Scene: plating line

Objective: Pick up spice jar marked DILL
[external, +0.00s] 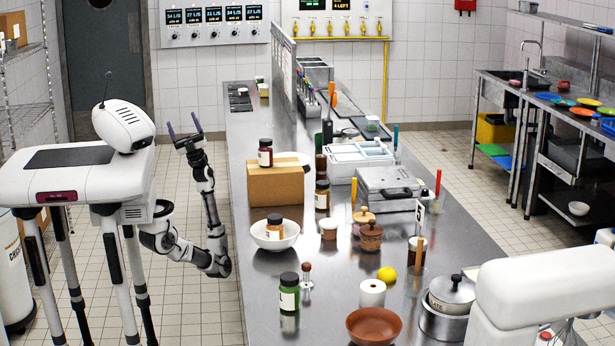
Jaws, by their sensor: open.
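Several labelled spice jars stand on the steel counter; their labels are too small to read, so I cannot tell which is marked DILL. A green jar with a dark lid (289,297) stands at the near left. A dark red jar (265,157) stands on a cardboard box (262,186). An orange-brown jar (274,228) sits in a white bowl (258,240). A brown jar (322,196) stands right of the box. My gripper (183,125) is raised left of the counter, fingers pointing up, open and empty, apart from all jars.
A small shaker (307,278) stands beside the green jar. A brown bowl (373,327), paper roll (372,294), lemon (387,275) and pot (450,296) are at the near right. A white bin tray (345,165) and grey case (385,192) stand farther back.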

